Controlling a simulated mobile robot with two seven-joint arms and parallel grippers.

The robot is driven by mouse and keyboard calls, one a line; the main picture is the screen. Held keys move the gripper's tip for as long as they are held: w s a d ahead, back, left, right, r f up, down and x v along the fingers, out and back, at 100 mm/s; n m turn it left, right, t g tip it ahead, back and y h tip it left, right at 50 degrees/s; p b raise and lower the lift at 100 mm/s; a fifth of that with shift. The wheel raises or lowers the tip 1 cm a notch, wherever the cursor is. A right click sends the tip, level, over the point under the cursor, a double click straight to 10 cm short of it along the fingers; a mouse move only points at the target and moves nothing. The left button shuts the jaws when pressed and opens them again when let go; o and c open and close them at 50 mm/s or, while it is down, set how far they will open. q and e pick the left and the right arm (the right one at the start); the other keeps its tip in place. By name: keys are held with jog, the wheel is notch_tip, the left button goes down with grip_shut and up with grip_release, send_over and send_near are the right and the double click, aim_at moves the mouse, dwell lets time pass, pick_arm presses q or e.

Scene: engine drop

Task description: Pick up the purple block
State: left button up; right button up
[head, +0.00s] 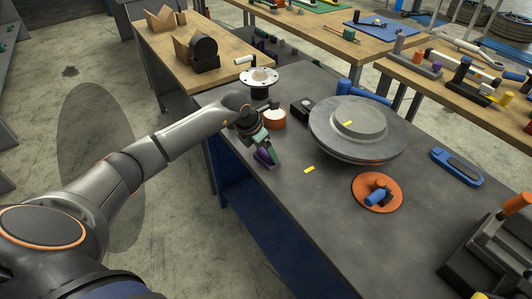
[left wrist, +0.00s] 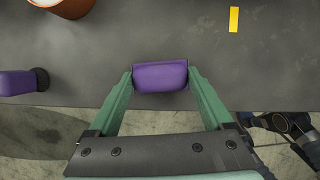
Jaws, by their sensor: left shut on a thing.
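The purple block (left wrist: 160,75) sits between the two green fingers of my left gripper (left wrist: 160,84) in the left wrist view. The fingers are shut on its two ends. In the head view my left gripper (head: 262,144) is low over the near left edge of the grey table (head: 300,215), with purple (head: 266,157) showing at its fingertips. I cannot tell whether the block touches the table. A second purple thing with a dark end (left wrist: 18,83) lies at the left of the left wrist view. My right gripper is not in view.
An orange-and-white round container (head: 274,119) stands just beyond the gripper. A large grey disc (head: 358,128) and an orange disc with a blue handle (head: 378,192) stand to the right. A yellow strip (head: 309,169) lies nearby. The near table surface is clear.

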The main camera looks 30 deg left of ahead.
aim_at(265, 151)
pick_arm(q)
jog(key=shift+r, duration=0.15)
jog(key=shift+r, duration=0.2)
notch_tip(265, 151, up, 3)
jog(key=shift+s+d+r, duration=0.1)
jog(key=shift+s, duration=0.05)
jog(key=s+d+r+b, duration=0.1)
jog(key=s+d+r, duration=0.5)
jog(key=s+r, duration=0.3)
jog(key=s, duration=0.3)
jog(key=shift+s+r, duration=0.1)
jog(key=o, duration=0.9)
jog(key=shift+c, duration=0.2)
jog(key=c, duration=0.6)
